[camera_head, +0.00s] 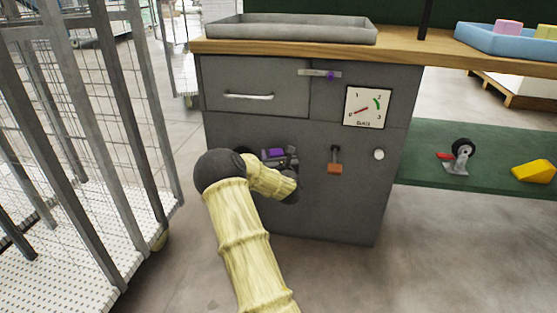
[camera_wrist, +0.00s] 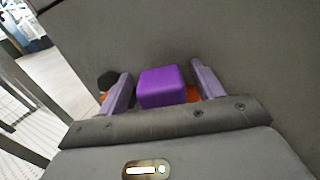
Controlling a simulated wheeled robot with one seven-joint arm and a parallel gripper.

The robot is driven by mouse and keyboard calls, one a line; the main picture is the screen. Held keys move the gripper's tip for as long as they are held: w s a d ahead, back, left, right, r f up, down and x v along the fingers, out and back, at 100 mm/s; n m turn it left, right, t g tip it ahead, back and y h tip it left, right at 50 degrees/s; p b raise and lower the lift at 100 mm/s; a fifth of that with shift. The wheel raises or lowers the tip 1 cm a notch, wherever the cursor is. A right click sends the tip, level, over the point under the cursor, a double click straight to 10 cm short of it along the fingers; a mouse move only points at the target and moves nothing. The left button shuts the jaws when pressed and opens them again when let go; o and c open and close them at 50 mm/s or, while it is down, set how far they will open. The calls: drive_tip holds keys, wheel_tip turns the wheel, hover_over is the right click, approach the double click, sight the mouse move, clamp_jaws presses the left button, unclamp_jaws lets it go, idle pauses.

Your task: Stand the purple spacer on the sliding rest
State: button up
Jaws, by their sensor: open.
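The purple spacer (camera_wrist: 162,86) is a small block with rounded edges. In the wrist view it sits between the two fingers of my gripper (camera_wrist: 158,88), with a gap showing on each side. My gripper is open. In the head view the spacer (camera_head: 276,153) shows as a purple patch at my gripper (camera_head: 281,158), close to the grey cabinet front. Orange bits (camera_wrist: 192,95) show beside the spacer, low between the fingers; I cannot tell what they belong to. What bears the spacer is hidden. I cannot clearly make out the sliding rest.
The grey cabinet (camera_head: 230,135) has a drawer handle, a pale bar with a purple knob (camera_head: 331,75), a gauge (camera_head: 367,106) and a padlock (camera_head: 335,168). A wire cage trolley (camera_head: 150,120) stands close on the left. A green shelf (camera_head: 410,165) is at right.

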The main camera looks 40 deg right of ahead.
drive_tip(key=p+v, duration=0.5)
drive_tip(key=v, duration=0.7)
drive_tip(key=shift+p, duration=0.35)
drive_tip(key=shift+r, duration=0.1)
